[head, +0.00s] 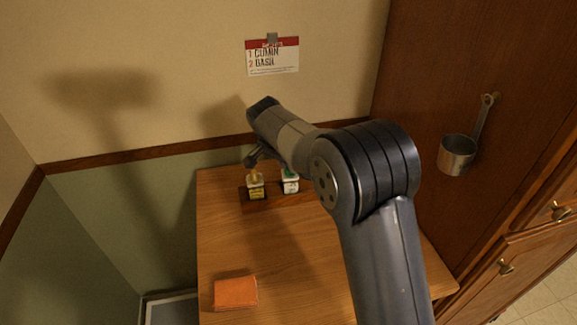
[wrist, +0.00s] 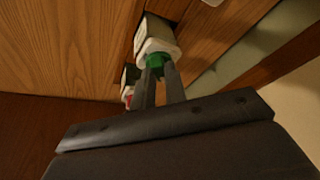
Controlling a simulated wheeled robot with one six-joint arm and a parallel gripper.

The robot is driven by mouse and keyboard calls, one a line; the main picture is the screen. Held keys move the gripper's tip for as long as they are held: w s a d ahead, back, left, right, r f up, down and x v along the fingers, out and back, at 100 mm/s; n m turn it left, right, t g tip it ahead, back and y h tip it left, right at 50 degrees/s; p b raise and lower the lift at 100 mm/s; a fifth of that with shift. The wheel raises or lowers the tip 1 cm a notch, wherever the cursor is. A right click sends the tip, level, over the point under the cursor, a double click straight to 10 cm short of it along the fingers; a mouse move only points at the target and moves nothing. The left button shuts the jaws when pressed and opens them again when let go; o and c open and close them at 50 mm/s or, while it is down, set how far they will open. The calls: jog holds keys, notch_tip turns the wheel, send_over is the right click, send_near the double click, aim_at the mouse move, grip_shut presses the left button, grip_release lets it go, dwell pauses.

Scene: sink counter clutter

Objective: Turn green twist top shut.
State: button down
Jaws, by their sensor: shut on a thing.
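The green twist top (wrist: 154,60) sits on a small jar with a white shoulder (wrist: 156,46) in the wrist view. My gripper (wrist: 160,72) is shut on the green top, with one dark finger on each side of it. In the head view the green top (head: 290,173) shows just below my arm, above a white-labelled jar (head: 291,186). The jar stands in a low wooden rack (head: 262,205) at the back of the wooden counter.
A yellow-topped jar (head: 256,190) stands left of it in the rack. Another jar with a red part (wrist: 127,92) shows beside my fingers. An orange block (head: 236,292) lies at the front left. A metal cup (head: 457,154) hangs on the right panel. A card (head: 273,57) hangs on the wall.

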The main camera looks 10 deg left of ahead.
jog(key=shift+w+a+m+g+h, duration=0.1)
jog(key=shift+m+g+h, duration=0.25)
jog(key=shift+m, duration=0.85)
jog(key=shift+w+a+m+g+h, duration=0.1)
jog(key=shift+m+g+h, duration=0.25)
jog(key=shift+m, duration=0.85)
jog(key=shift+w+a+r+m+g+h+p, duration=0.1)
jog(key=shift+m+g+h+p, duration=0.2)
jog(key=shift+m+p, duration=0.7)
jog(key=shift+w+m+g+h+p, duration=0.15)
jog(key=shift+m+g+p, duration=0.3)
jog(key=shift+m, duration=1.05)
jog(key=shift+w+m+g+p, duration=0.1)
jog(key=shift+m+g+p, duration=0.75)
jog(key=shift+m+p, duration=1.15)
jog(key=shift+w+m+g, duration=0.15)
jog(key=shift+m+g, duration=0.45)
jog(key=shift+m, duration=1.6)
jog(key=shift+m+g, duration=0.4)
jog(key=shift+m, duration=0.5)
jog(key=c, duration=1.4)
grip_release()
jog(key=shift+c, duration=0.2)
